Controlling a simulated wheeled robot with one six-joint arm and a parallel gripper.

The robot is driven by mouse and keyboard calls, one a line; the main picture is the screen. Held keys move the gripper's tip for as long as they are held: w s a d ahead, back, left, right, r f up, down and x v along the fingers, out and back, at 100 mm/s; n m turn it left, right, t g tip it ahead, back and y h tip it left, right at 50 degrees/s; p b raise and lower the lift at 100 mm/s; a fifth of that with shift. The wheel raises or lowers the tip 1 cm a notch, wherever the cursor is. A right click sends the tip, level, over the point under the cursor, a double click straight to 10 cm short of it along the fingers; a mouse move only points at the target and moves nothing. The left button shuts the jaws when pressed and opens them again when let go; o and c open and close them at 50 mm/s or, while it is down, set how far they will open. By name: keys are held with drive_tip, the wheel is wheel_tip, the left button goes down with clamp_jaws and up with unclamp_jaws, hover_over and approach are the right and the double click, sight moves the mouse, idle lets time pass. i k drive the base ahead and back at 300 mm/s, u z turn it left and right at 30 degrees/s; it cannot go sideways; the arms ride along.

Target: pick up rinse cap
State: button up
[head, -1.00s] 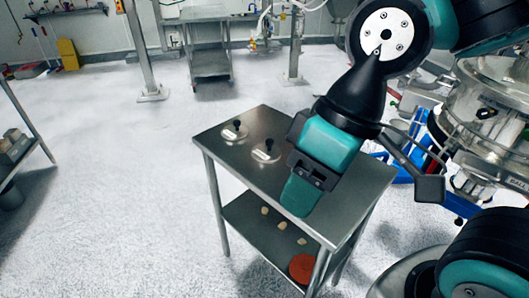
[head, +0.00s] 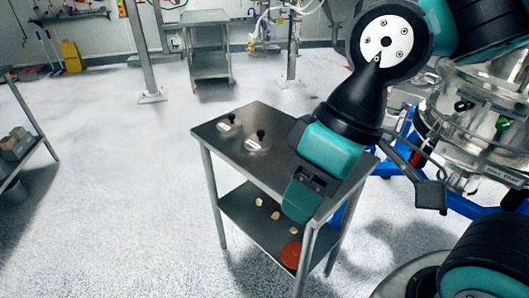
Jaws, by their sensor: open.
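Two round metal caps with black knobs lie on the top of the steel table: a left cap (head: 229,126) and a right cap (head: 257,143). I cannot tell which of them is the rinse cap. My gripper (head: 300,204) points down over the right part of the table, to the right of and apart from both caps. It is open, with nothing visible in it. My gripper and arm hide part of the right side of the tabletop.
The steel table (head: 215,133) has a lower shelf with several small pale pieces (head: 275,215) and an orange round thing (head: 291,255). A steel sifter machine (head: 480,120) stands close on the right. Another shelf (head: 35,150) is at far left. The floor left of the table is clear.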

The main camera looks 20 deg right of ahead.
sight(260, 142)
drive_tip(key=k, duration=1)
drive_tip(key=u, duration=0.65)
drive_tip(key=i, duration=0.65)
drive_tip(key=u, duration=0.7)
drive_tip(key=i, duration=1.55)
drive_tip(key=z, duration=1.15)
drive_tip(key=i, duration=0.6)
drive_tip(key=z, duration=0.6)
